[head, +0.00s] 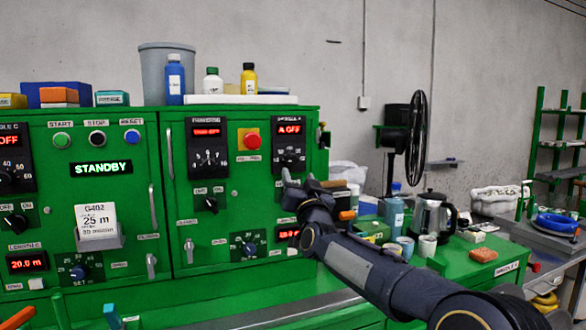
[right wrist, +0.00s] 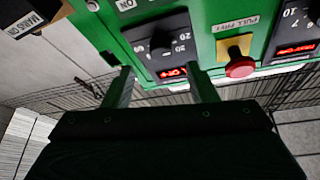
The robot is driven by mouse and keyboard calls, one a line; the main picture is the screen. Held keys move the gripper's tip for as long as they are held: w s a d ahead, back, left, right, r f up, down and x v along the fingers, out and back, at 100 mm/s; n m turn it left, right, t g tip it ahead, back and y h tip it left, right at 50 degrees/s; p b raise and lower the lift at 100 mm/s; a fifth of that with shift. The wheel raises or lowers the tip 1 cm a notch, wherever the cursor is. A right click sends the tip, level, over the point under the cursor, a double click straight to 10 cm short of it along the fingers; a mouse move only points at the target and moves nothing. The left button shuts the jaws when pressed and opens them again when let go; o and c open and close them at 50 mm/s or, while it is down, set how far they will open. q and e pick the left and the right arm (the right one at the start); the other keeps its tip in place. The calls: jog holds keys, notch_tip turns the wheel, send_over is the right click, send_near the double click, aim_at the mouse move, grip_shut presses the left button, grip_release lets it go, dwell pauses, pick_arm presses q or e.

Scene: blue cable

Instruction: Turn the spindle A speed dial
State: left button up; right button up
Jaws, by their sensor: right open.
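The spindle A speed dial (head: 290,157) is a black knob on a black plate, high on the right of the green panel. The red display (head: 289,129) above it reads "A OFF". My right gripper (head: 298,182) is open and empty, just below and in front of this dial. In the right wrist view the picture is upside down, and the dial (right wrist: 160,42) shows beyond the two spread fingers of the gripper (right wrist: 160,70). The fingers are apart with nothing between them; contact with the panel cannot be told. My left gripper is not in view.
A red push button (head: 252,140) on a yellow plate sits left of the dial; it also shows in the right wrist view (right wrist: 240,68). Another speed dial (head: 208,158) is further left. A fan (head: 408,140), kettle (head: 430,215) and cups stand right of the panel.

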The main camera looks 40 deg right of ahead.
aim_at(292, 162)
jog(key=p+x, duration=0.2)
jog(key=x, duration=0.4)
jog(key=shift+w+r+p, duration=0.1)
jog(key=shift+w+p, duration=0.05)
jog(key=shift+p, duration=0.25)
jog(key=shift+w+d+r, duration=0.1)
jog(key=shift+w+d, duration=0.15)
jog(key=shift+w, duration=0.2)
jog(key=c, duration=1)
